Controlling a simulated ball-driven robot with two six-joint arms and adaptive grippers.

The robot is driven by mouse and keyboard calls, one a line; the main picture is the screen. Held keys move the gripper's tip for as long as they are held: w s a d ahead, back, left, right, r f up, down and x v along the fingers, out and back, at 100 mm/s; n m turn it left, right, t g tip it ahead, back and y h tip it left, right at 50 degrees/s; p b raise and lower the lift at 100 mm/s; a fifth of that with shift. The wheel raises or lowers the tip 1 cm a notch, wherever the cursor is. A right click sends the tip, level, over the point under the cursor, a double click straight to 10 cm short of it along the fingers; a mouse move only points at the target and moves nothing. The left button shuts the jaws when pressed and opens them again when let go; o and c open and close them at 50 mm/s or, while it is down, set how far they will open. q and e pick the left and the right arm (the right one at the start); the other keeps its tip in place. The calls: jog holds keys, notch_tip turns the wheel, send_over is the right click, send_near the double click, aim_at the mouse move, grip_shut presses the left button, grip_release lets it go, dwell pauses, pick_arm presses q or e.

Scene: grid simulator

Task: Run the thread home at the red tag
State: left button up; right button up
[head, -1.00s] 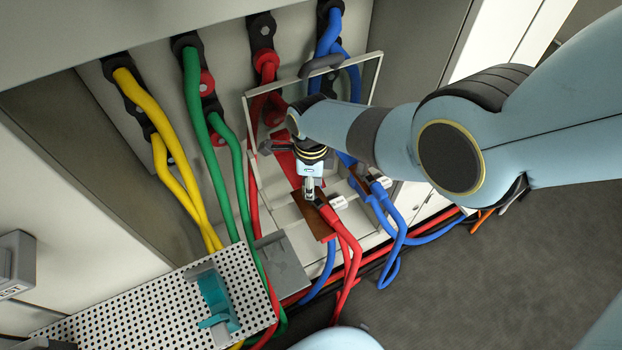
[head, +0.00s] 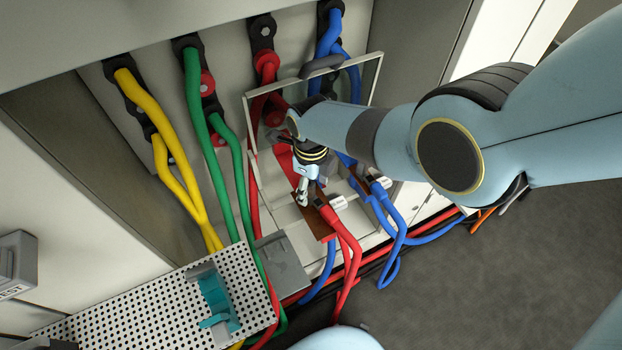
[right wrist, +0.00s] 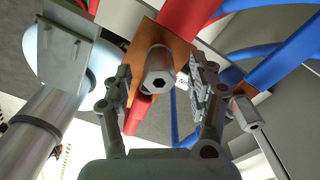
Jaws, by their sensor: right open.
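The red cable (head: 350,262) ends at a brown, copper-coloured plate (head: 316,217), with a small white tag (head: 338,202) beside it. My right gripper (head: 302,197) is at this plate. In its wrist view the open gripper (right wrist: 160,88) has a finger on each side of the fastener, with gaps visible on both sides. How far the fastener is threaded in cannot be told. My left gripper is not in view.
A clear framed panel (head: 376,82) with a dark handle stands around the red connection. The blue cable (head: 388,240) hangs just right; a second socketed fastener (right wrist: 243,112) is near. A grey box (head: 283,268) and perforated shelf (head: 150,310) lie left. Open floor is right.

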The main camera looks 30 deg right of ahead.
jog(key=shift+o, duration=0.7)
jog(key=shift+w+a, duration=0.1)
jog(key=shift+w+a, duration=0.1)
jog(key=shift+w, duration=0.05)
jog(key=n, duration=0.5)
jog(key=shift+n, duration=0.7)
jog(key=n, duration=0.6)
